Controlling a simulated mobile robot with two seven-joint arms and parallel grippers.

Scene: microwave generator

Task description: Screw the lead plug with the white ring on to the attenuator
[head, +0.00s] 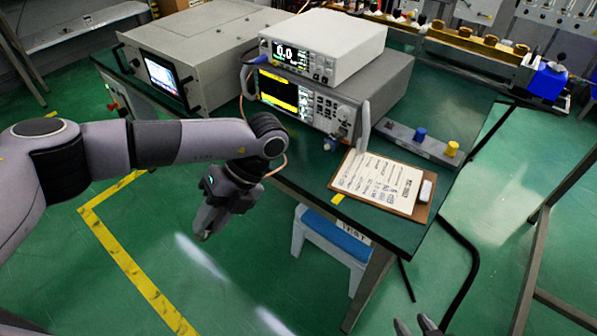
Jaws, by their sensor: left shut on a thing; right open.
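My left gripper (206,222) hangs in front of the table's near left edge, pointing down over the floor. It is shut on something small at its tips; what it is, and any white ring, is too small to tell. A copper-coloured lead (284,160) runs from the instruments down behind my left wrist; its end is hidden. A small blue-grey connector (331,143) sits at the lower front of the grey instrument (340,98); I cannot tell whether it is the attenuator. My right gripper (420,327) is open at the bottom edge, well below the table, and looks empty.
A white meter (322,45) sits on the grey instrument. A larger cabinet (200,50) stands to its left. A grey bar with a blue knob (420,135) and a yellow knob (452,149) lies right. A clipboard (385,183) lies at the front. A blue-topped stool (335,236) stands below.

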